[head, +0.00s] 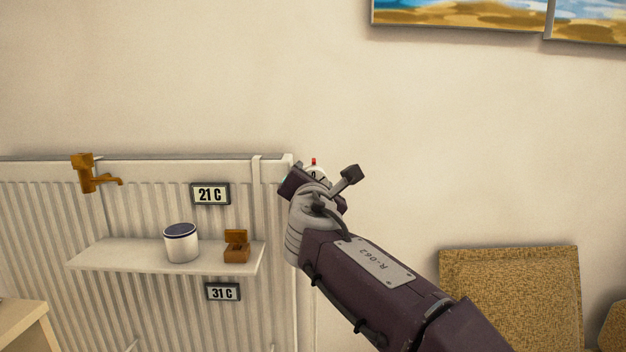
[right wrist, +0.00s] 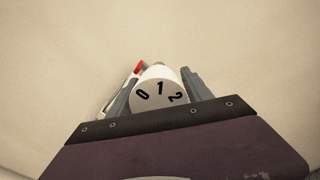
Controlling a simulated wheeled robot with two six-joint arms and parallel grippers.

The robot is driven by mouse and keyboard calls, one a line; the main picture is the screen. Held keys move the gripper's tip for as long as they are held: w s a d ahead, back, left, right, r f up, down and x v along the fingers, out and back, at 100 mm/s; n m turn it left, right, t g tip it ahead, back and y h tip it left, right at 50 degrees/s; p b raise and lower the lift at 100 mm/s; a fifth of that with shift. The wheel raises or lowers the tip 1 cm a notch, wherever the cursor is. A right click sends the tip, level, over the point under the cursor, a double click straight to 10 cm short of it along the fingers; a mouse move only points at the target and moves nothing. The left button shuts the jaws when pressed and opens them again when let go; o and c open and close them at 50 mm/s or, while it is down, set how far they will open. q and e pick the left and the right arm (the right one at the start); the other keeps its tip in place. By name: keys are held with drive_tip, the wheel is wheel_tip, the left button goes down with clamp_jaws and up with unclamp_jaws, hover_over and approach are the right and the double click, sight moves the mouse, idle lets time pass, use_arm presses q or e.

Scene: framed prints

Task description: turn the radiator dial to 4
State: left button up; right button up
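The radiator dial (right wrist: 160,98) is a white round knob with black numbers 0, 1 and 2 showing in the right wrist view. A red mark (right wrist: 138,68) stands behind its upper left, on the side of the 0 and 1. In the head view the dial (head: 315,173) is at the radiator's top right corner, partly hidden by my right gripper (head: 319,181). In the wrist view my right gripper (right wrist: 160,92) has its grey fingers apart, one on each side of the dial. The right finger seems slightly clear of it. My left gripper is not in view.
The white radiator (head: 150,200) carries a shelf (head: 130,257) with a white pot (head: 181,245) and a small brown box (head: 237,250). Signs read 21 C (head: 210,194) and 31 C (head: 222,292). A brown tap (head: 86,175) is at left.

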drive_tip(key=s, duration=0.9)
